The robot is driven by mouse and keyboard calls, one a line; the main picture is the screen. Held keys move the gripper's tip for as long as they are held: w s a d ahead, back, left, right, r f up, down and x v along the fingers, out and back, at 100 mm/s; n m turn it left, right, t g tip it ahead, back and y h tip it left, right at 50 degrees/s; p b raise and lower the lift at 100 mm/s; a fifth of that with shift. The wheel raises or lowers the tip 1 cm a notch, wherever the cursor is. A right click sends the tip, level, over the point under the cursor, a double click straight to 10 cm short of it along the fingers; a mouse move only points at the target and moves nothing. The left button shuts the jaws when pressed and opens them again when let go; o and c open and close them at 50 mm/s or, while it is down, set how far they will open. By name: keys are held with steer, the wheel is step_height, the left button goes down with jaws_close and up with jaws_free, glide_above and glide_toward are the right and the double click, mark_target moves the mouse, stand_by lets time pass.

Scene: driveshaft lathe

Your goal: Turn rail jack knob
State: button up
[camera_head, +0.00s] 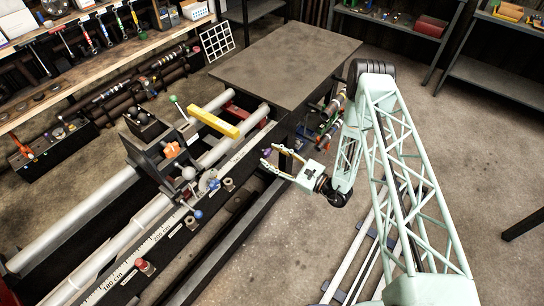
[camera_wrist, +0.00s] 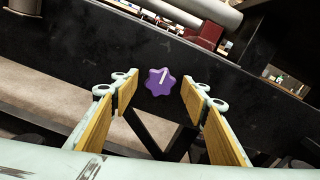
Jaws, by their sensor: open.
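A purple star-shaped knob (camera_wrist: 160,82) with a white line mark is on the dark side face of the lathe bed (camera_wrist: 75,52) in the wrist view. My gripper (camera_wrist: 158,90) is open, with one yellow-padded finger on each side of the knob in the picture. The fingers look apart from the knob, and nothing is between them but the view of it. In the head view my gripper (camera_head: 268,155) is open at the right side of the lathe bed, pointing left at it. A small purple spot that looks like the knob (camera_head: 266,152) shows between the fingertips.
The lathe carriage (camera_head: 172,148) with a yellow bar (camera_head: 210,121) stands left of my gripper. A dark table top (camera_head: 288,62) is behind it. A marked scale (camera_head: 130,262) runs along the bed. Open floor (camera_head: 470,150) lies to the right.

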steer(key=shift+c, duration=0.2)
steer(key=c, duration=0.8)
steer(key=shift+m, duration=0.6)
steer(key=m+b, duration=0.1)
steer(key=m, duration=0.2)
steer(key=m+b, duration=0.1)
steer(key=m, duration=0.3)
steer(key=shift+m, duration=0.3)
steer(key=m+b, duration=0.1)
steer(key=m, duration=0.4)
steer(key=shift+m, duration=0.4)
steer(key=shift+m+b, duration=0.45)
steer(key=shift+m, duration=2.15)
